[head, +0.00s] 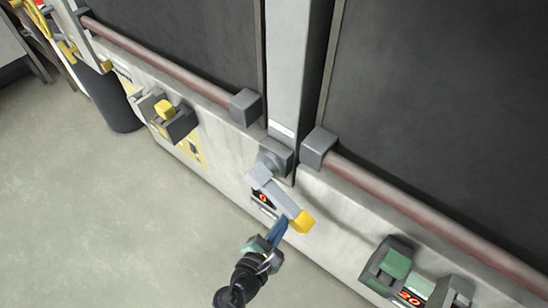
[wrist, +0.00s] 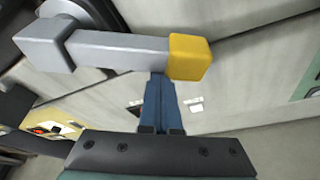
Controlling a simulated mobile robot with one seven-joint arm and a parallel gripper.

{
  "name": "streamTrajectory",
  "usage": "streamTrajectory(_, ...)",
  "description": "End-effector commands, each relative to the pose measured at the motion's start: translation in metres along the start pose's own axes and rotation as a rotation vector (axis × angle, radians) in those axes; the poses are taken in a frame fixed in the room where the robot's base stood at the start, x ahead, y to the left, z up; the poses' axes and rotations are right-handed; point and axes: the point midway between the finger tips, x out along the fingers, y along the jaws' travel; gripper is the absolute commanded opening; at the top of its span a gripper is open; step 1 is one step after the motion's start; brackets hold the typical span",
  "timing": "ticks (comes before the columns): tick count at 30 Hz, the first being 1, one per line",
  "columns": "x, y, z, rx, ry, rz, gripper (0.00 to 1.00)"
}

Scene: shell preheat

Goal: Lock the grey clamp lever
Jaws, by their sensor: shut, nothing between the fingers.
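The grey clamp lever (head: 278,197) with a yellow end block (head: 302,221) is mounted on the pale machine front, below the post between two dark panels. In the head view it slants down to the right from its grey round pivot (head: 273,158). In the wrist view the lever arm (wrist: 118,52) and its yellow end (wrist: 189,57) cross the upper part of the picture. My gripper (head: 279,228) has its blue fingers together and empty. The fingertips (wrist: 158,78) are at the lever's underside just left of the yellow end; I cannot tell whether they touch.
A red-marked dark label (head: 263,198) sits behind the lever. Reddish rails (head: 420,212) run along both panels. A grey block with a yellow knob (head: 166,109) is at left, and a green device with a red display (head: 394,268) at lower right. The floor (head: 90,210) at left is clear.

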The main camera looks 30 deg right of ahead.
Motion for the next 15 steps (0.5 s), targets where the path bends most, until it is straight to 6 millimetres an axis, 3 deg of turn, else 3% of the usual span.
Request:
streamTrajectory(1,-0.004,0.005,0.018,-0.042,-0.007,-0.02,0.0)
streamTrajectory(15,-0.018,0.006,0.056,-0.399,-0.006,-0.142,0.0)
